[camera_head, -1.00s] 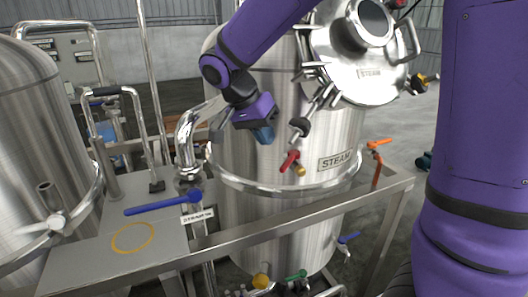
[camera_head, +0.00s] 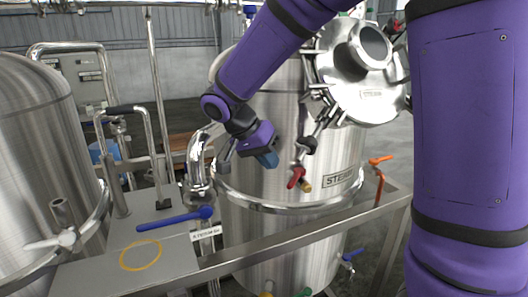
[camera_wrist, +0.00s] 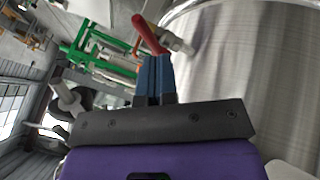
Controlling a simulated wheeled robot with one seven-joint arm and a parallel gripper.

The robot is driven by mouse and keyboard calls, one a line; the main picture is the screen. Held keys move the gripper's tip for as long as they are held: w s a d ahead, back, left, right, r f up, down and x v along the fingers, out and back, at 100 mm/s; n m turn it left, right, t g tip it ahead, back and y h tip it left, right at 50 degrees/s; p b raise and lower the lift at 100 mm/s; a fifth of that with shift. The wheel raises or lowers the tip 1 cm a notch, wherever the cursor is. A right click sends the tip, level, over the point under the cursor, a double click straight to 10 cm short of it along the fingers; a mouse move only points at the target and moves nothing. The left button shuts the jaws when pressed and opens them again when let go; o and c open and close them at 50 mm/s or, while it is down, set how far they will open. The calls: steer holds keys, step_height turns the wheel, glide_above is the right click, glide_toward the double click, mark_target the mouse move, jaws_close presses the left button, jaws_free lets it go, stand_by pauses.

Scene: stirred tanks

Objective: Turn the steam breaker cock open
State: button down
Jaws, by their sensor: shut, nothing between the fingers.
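A small cock with a red lever (camera_head: 297,178) and a brass-coloured end (camera_head: 306,187) sits on the front of the steel tank (camera_head: 262,115), beside the STEAM plate (camera_head: 340,180). My gripper (camera_head: 268,160) is just left of the red lever and slightly above it, with its blue fingers together and empty. In the wrist view, the fingers (camera_wrist: 155,78) point toward the red lever (camera_wrist: 148,35), which lies just beyond their tips. They look apart from it, but the exact gap cannot be told. The lever is tilted.
A steel rail (camera_head: 290,248) runs across the tank's front. A blue lever (camera_head: 168,219) with a small label sits on a pipe at left. An orange lever (camera_head: 380,160) stands at right. Another tank (camera_head: 35,160) is at far left. The round manway (camera_head: 362,80) projects above.

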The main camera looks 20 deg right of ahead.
mark_target(294, 179)
steer(key=shift+x, duration=2.7)
steer(key=n, duration=0.1)
steer(key=s+n+t, duration=0.1)
steer(key=shift+s+d+n+t, duration=0.3)
steer(key=shift+s+d+n, duration=0.05)
steer(key=shift+d+n, duration=0.05)
steer(key=shift+w, duration=0.1)
steer(key=shift+w+a+r, duration=0.1)
steer(key=shift+w+a, duration=0.15)
steer(key=shift+w, duration=0.45)
